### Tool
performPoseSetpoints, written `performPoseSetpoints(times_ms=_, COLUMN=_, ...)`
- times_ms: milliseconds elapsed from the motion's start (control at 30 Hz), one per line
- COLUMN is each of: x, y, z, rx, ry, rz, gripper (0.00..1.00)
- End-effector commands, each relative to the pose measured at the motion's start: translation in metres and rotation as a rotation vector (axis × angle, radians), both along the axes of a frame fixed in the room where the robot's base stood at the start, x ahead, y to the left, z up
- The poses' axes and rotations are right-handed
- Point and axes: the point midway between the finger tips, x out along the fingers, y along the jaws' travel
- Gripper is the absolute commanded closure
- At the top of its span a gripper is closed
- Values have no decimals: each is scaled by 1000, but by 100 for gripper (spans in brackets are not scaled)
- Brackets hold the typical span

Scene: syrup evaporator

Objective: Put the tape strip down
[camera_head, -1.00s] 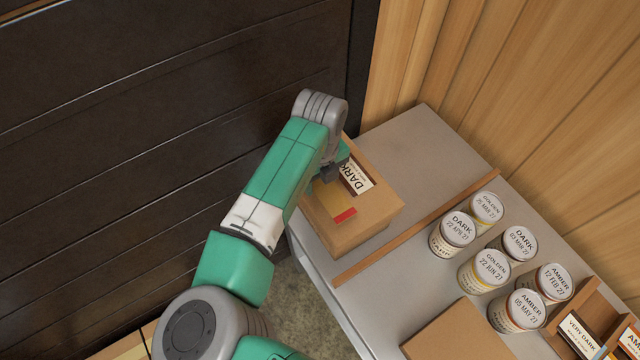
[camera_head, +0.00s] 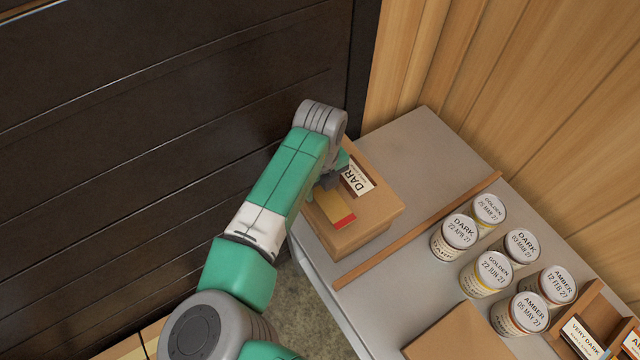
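The tape strip (camera_head: 334,208) is a flat tan-yellow strip with a red end. My gripper (camera_head: 328,185) is at the strip's far end, low over the box top. My arm hides part of it, and its fingers are too small and dark to tell whether they grip the strip. I cannot tell whether the strip lies fully on the box.
A wooden strip (camera_head: 420,230) crosses the grey table (camera_head: 415,145) right of the box. Beyond it stand several lidded jars (camera_head: 493,272), another cardboard box (camera_head: 455,335) and a wooden label rack (camera_head: 597,325). A dark panelled wall (camera_head: 150,130) is at left.

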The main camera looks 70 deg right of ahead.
Motion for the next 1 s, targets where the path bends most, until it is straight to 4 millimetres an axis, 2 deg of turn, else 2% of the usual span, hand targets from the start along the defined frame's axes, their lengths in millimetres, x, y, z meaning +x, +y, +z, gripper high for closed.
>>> performPoseSetpoints(times_ms=33, x=-1, y=3, z=-24, rx=11, ry=1, rz=2, gripper=38)
performPoseSetpoints(times_ms=133, x=-1, y=3, z=-13, rx=9, ry=-1, rz=3, gripper=37)
performPoseSetpoints(times_ms=267, x=-1, y=3, z=19, rx=8, ry=0, rz=3, gripper=34)
performPoseSetpoints(times_ms=400, x=-1, y=3, z=61, rx=7, ry=1, rz=3, gripper=34)
performPoseSetpoints(times_ms=600, x=-1, y=3, z=103, rx=8, ry=2, rz=3, gripper=34)
performPoseSetpoints(times_ms=767, x=-1, y=3, z=116, rx=7, ry=1, rz=2, gripper=34)
performPoseSetpoints(times_ms=1000, x=-1, y=3, z=118, rx=8, ry=1, rz=2, gripper=34)
